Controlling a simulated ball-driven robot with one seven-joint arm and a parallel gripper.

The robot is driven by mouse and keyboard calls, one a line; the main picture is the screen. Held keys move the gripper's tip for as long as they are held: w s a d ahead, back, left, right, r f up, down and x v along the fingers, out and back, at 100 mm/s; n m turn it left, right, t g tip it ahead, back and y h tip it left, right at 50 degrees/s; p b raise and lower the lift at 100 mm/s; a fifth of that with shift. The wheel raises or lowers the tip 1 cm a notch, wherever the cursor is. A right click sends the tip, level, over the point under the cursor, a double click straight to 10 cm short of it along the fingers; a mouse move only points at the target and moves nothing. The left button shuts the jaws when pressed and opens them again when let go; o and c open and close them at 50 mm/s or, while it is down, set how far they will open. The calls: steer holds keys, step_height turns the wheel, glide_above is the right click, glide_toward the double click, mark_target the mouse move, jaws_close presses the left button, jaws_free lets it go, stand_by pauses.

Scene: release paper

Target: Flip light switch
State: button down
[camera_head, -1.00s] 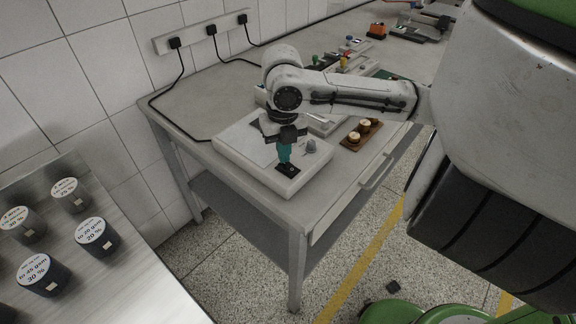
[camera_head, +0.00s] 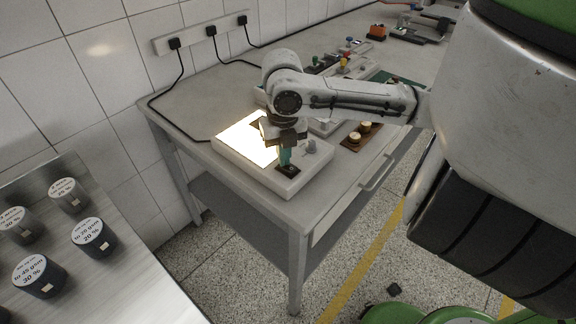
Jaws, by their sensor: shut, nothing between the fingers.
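A white light box (camera_head: 247,167) sits on the near corner of the grey workbench. Its top panel (camera_head: 243,141) is glowing bright, lit from inside. A small black switch plate (camera_head: 288,170) is set in the box's front corner. My gripper (camera_head: 286,161), with teal fingers, is shut and empty. It points down right over the switch plate, with the fingertips at or very near it. The fingers partly hide the switch, so its exact position cannot be told. A grey knob (camera_head: 311,146) stands on the box to the right of the fingers.
A wooden block with round-topped pieces (camera_head: 355,138) lies right of the box. A power strip (camera_head: 205,32) is on the tiled wall, with black cables to the bench. Dark labelled weights (camera_head: 40,273) stand on a metal surface at lower left. Floor in front is mostly clear.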

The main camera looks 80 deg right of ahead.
steer(key=shift+r+p, duration=2.8)
steer(key=shift+r, duration=0.7)
